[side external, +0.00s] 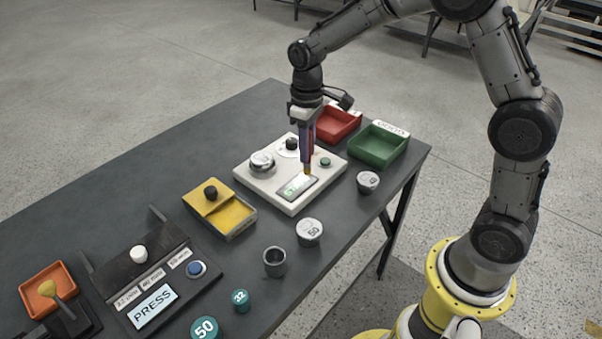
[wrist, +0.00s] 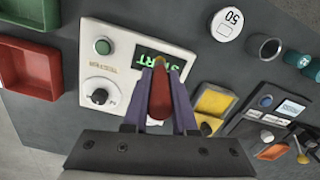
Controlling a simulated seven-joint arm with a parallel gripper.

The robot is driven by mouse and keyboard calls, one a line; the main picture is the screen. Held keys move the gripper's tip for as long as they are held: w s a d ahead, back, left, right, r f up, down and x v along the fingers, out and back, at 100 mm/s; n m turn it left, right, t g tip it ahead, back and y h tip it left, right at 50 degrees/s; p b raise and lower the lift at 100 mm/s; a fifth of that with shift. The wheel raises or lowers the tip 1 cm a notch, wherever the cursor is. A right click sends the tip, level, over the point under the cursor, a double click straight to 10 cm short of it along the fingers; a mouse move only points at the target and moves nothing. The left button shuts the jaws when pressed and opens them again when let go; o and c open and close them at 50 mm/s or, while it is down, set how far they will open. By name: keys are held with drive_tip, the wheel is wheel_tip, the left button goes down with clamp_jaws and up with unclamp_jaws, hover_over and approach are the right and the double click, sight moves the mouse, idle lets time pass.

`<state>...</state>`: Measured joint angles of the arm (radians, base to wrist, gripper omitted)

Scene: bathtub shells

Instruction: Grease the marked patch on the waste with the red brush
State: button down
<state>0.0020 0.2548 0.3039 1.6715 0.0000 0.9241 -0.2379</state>
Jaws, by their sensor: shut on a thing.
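My gripper (side external: 308,140) is shut on the red brush (wrist: 160,94), held upright with its tip down. The brush tip (side external: 307,170) is over the lit screen of the white tester (side external: 246,179); whether it touches cannot be told. The screen shows green START letters in the wrist view (wrist: 150,58). A round grey metal piece (side external: 262,161) sits on the tester's left part. Other grey round pieces stand on the table, one marked 50 (side external: 309,231) and a smaller one (side external: 368,181). I cannot tell which piece is the waste, and no marked patch is discernible.
A red tray (side external: 338,123) and a green tray (side external: 379,143) stand behind the tester. A yellow lidded box (side external: 232,217), a metal cup (side external: 275,262), teal pieces (side external: 240,300) and a dark PRESS station (side external: 140,280) stand in front.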

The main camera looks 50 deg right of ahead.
drive_tip(key=shift+s+f+m, duration=0.2)
drive_tip(key=shift+f+m, duration=0.1)
drive_tip(key=shift+m, duration=0.4)
drive_tip(key=shift+w+m, duration=0.1)
drive_tip(key=shift+m, duration=0.5)
drive_tip(key=w+a+r, duration=0.2)
drive_tip(key=w+r, duration=0.2)
drive_tip(key=w, duration=0.3)
drive_tip(key=w+a+r, duration=0.2)
drive_tip(key=w+r, duration=0.2)
drive_tip(key=w, duration=0.4)
drive_tip(key=shift+s+f, duration=0.15)
drive_tip(key=shift+f, duration=3.8)
drive_tip(key=shift+d+f, duration=0.35)
drive_tip(key=shift+d, duration=1.7)
drive_tip(key=a, duration=0.4)
wheel_tip(320, 180, up, 8)
